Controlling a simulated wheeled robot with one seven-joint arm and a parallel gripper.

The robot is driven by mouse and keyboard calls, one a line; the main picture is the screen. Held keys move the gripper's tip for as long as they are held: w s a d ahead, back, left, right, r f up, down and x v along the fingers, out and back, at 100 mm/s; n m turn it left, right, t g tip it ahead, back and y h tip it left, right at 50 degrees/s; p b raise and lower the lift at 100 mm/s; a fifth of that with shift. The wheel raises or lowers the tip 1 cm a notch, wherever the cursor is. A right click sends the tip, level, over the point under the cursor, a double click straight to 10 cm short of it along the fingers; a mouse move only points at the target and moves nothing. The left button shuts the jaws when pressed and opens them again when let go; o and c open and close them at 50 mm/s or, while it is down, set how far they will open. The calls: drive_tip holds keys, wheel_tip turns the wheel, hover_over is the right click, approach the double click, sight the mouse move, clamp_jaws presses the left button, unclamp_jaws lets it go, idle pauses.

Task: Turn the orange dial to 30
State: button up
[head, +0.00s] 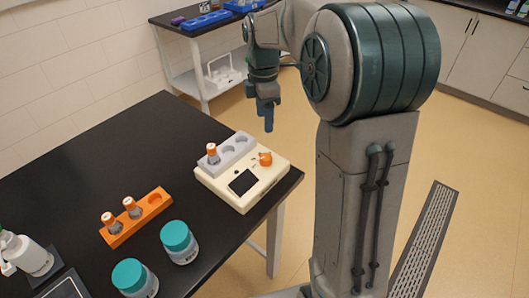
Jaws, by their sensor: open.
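The orange dial (265,158) sits on the right part of a cream-coloured device (263,194) near the right edge of the black table. The dial's scale markings and setting are too small to read. The device has a dark screen (242,182) on its top. My gripper (268,122) points down, beyond the table's right edge and above and behind the device. It is open and empty, apart from the dial.
A grey rack (234,152) at the back of the device holds one orange-capped vial (212,152). An orange rack (150,226) holds two similar vials. Two teal-lidded jars (178,240) stand at the front. The table's back left (95,140) is clear.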

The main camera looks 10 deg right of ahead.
sight(265, 156)
drive_tip(key=f, duration=1.3)
drive_tip(key=shift+s+f, duration=0.15)
drive_tip(key=shift+s, duration=0.25)
drive_tip(key=c, duration=1)
